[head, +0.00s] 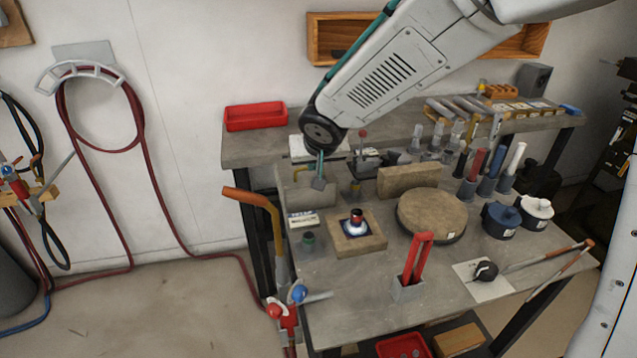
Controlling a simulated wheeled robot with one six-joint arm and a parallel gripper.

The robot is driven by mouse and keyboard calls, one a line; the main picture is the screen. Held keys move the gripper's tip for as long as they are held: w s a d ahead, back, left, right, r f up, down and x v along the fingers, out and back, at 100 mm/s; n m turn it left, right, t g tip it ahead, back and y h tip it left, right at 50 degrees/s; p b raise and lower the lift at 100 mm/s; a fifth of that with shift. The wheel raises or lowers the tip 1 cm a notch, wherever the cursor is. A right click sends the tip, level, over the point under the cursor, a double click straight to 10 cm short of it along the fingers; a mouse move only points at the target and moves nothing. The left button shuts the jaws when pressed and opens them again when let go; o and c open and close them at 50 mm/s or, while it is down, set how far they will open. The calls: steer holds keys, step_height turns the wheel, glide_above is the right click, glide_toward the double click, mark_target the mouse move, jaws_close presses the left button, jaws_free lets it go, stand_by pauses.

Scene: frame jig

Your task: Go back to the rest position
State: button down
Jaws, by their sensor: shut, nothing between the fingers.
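My arm reaches in from the upper right, and its dark wrist joint (323,130) hangs over the back left part of the workbench (330,290). My gripper (319,183) points down below the wrist, partly hidden by the arm. It is shut and holds nothing. It shows in front of a grey block at the back left of the bench; I cannot tell how high it is above the surface.
A square wooden block (372,243) with a dark and red piece on it and a round wooden disc (432,213) lie mid-bench. A red-handled tool (420,255) stands in a holder. Tools crowd the back right.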

steer(key=s+f, duration=0.3)
steer(key=s, duration=0.1)
steer(key=s+d+r+m+g+h, duration=0.1)
steer(key=s+d+r, duration=0.25)
steer(key=d, duration=0.25)
steer(key=s+d+r+m+h, duration=0.1)
steer(key=s+d+r+h, duration=0.2)
steer(key=d, duration=0.4)
steer(key=s+d+r+g, duration=0.1)
steer(key=s+d+r, duration=0.25)
steer(key=d, duration=0.25)
steer(key=s+d+g+y, duration=0.1)
steer(key=s+d+g, duration=0.1)
steer(key=s, duration=0.8)
steer(key=s+d+r+g+y, duration=0.1)
steer(key=s+d, duration=0.1)
steer(key=s, duration=0.8)
steer(key=shift+r+g+y, duration=0.15)
steer(key=shift+g+y, duration=0.25)
steer(key=shift+s, duration=0.1)
